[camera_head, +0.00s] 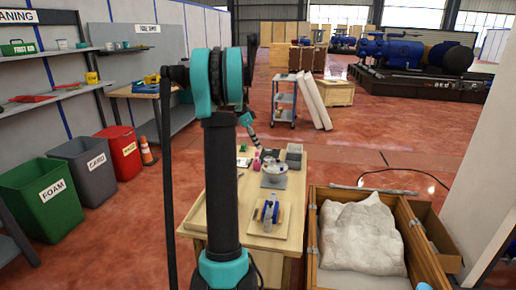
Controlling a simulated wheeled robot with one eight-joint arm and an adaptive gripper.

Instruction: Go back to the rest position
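My arm rises through the middle of the view, black with teal joints, and hides part of the wooden work table (284,243). A small far part of the arm, which looks like my gripper (257,141), shows just right of the upper link, above the table's back edge. It is too small to tell whether its fingers are open or shut, and I see nothing clearly held. On the table, a round whitish part (274,169) sits on a grey plate. A blue and grey device (269,212) stands on a wooden tray (288,222) nearer me.
Grey bins (294,153) stand at the table's back. An open wooden crate (425,262) with a white bag (358,236) is at the right. A green bin (42,200), grey bin (86,167), red bin (120,150) and cone (146,152) line the left. A cart (284,102) stands behind.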

